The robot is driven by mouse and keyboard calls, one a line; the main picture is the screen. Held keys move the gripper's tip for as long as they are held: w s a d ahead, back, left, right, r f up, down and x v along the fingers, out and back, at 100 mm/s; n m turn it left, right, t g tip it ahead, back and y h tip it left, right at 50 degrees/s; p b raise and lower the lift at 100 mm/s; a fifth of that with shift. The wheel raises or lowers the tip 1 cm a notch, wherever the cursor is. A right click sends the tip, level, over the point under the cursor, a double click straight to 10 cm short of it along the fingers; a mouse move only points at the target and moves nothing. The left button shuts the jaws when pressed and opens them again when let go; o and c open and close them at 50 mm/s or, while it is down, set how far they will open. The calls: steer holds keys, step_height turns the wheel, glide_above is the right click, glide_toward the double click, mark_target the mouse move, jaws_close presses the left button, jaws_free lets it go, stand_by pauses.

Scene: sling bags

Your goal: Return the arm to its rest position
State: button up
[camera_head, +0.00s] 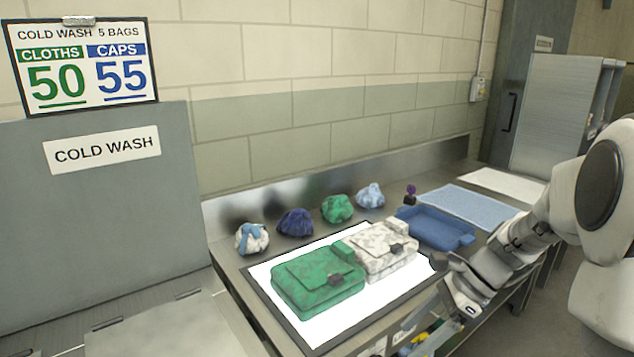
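My arm comes in from the right side of the head view, and its white-grey end (468,285) is low beside the right edge of the lit white panel. I cannot make out the fingertips clearly, so whether my gripper is open or shut does not show. A green bag (312,283) lies on the lit panel (345,325) with a dark clasp at its front. A white-and-grey patterned bag (375,250) lies to its right, close against it. My arm end is apart from both bags.
Several bundles stand along the back: white-blue (252,238), dark blue (296,222), green (337,208), light blue (370,195). A blue tray (437,228) and a blue mat (472,204) lie to the right. A COLD WASH cabinet (90,220) stands left. Yellow items show below the counter.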

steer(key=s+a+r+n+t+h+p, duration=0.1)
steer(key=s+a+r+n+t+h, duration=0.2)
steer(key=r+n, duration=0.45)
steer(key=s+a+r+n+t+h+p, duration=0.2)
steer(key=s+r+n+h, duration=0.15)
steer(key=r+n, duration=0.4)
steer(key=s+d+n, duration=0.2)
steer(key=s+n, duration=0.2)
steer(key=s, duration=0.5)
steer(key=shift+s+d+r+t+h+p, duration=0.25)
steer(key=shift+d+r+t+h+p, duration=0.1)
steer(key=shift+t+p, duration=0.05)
